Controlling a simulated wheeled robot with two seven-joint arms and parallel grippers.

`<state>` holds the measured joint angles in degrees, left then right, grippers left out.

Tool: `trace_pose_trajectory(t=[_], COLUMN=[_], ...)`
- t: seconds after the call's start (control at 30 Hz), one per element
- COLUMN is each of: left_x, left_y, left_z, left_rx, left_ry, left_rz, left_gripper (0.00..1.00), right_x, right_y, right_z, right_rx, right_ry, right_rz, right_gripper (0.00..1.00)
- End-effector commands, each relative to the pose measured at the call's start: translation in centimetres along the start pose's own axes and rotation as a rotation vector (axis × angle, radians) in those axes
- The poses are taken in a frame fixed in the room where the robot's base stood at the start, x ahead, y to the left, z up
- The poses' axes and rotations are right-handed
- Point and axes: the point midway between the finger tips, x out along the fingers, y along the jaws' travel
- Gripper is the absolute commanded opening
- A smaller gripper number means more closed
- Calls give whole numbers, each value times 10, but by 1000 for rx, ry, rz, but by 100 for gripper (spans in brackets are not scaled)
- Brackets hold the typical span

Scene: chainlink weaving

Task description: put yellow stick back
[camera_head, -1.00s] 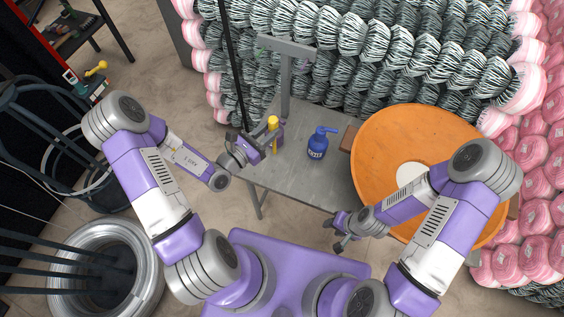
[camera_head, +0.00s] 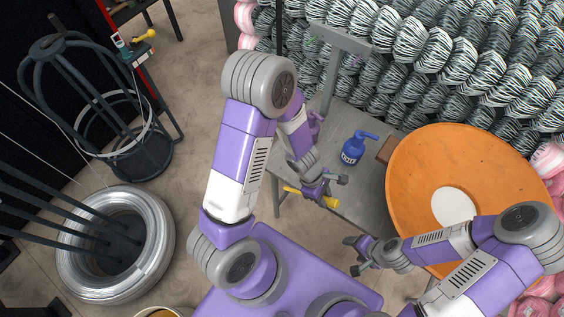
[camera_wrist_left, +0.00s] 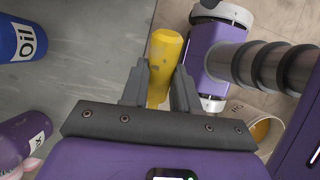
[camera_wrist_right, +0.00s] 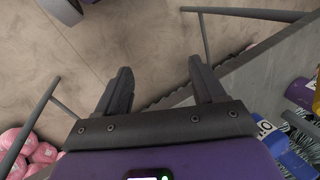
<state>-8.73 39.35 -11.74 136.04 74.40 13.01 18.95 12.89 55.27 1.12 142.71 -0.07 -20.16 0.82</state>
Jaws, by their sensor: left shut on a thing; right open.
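The yellow stick (camera_head: 298,192) is held by my left gripper (camera_head: 328,187), at the front left edge of the grey table (camera_head: 350,205). The stick lies roughly level in the head view. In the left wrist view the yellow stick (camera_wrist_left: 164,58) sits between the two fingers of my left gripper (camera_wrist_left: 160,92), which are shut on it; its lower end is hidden. My right gripper (camera_head: 357,256) is open and empty in front of the table. It also shows in the right wrist view (camera_wrist_right: 160,85).
A blue oil bottle (camera_head: 354,148) and a purple bottle (camera_head: 315,124), partly covered by my left arm, stand on the table. An orange disc (camera_head: 425,165) is at right. A round container (camera_head: 160,313) with yellow inside shows at the bottom edge. A wire coil (camera_head: 75,275) is on the left floor.

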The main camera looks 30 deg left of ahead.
Motion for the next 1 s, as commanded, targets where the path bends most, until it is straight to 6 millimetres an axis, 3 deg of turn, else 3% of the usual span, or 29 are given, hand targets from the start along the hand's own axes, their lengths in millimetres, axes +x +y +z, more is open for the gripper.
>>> trace_pose_trajectory(t=[0.17,0.3,0.53,0.7,1.0], left_x=[6,2,-13,-19,-18], left_y=[17,41,83,93,92], left_z=[-22,-38,-47,-46,-47], left_rx=[39,59,86,92,91], left_ry=[162,286,416,442,441], left_rz=[-6,-10,-17,-23,-24], left_gripper=[0,0,0,0,0], right_x=[10,17,26,27,28], right_y=[3,6,10,10,10], right_z=[0,-1,-1,-1,-1], right_rx=[-1,0,0,0,0], right_ry=[0,0,0,0,0], right_rz=[0,0,0,0,0], right_gripper=[69,69,69,69,69])
